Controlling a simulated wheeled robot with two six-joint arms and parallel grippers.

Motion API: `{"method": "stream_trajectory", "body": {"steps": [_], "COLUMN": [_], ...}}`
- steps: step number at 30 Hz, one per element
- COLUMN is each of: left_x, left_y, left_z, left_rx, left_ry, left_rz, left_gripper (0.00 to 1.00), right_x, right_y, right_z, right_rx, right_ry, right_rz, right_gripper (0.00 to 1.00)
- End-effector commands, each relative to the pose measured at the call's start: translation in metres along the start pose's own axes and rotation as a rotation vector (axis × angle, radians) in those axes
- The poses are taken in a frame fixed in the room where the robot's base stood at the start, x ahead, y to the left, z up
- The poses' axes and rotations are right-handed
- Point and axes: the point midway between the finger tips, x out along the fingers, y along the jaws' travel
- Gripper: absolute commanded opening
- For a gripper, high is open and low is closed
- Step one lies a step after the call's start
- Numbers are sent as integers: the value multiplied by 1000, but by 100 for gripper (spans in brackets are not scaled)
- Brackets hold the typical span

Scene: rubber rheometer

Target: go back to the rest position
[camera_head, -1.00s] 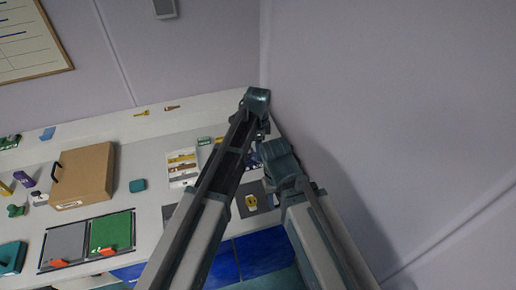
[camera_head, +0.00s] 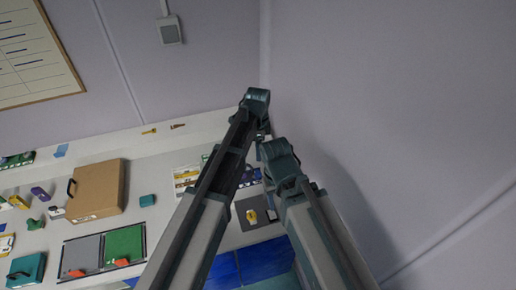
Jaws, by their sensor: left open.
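My two arms rise from the bottom centre, side by side. The left arm reaches up to a teal joint, and what little shows of my left gripper (camera_head: 263,132) is a small dark part just below that joint. It is open, with nothing visible in it. The right arm ends in a teal joint at the centre right, and its gripper does not show. Both arms are bent in front of the bench and the wall corner.
The white bench (camera_head: 150,180) runs along the left wall. A bare wall (camera_head: 410,130) stands right.

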Motion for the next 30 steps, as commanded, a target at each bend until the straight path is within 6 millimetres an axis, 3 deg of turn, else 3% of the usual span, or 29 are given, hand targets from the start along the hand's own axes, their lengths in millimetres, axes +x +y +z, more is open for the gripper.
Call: {"method": "stream_trajectory", "body": {"steps": [11,14,17,24,30], "left_x": [1,1,1,1,0], "left_y": [0,6,22,82,118], "left_z": [0,8,33,114,153], "left_rx": [-1,-43,-201,-833,-1218], "left_ry": [0,1,4,24,42], "left_rz": [0,-2,-9,-34,-46], "left_gripper": [66,66,66,66,66], "right_x": [1,1,1,1,1], "right_y": [0,0,0,0,0], "right_z": [0,0,0,0,0], "right_rx": [0,0,0,0,0], "right_ry": [0,0,0,0,0], "right_rz": [0,0,0,0,0], "right_gripper": [50,50,50,50,50]}}
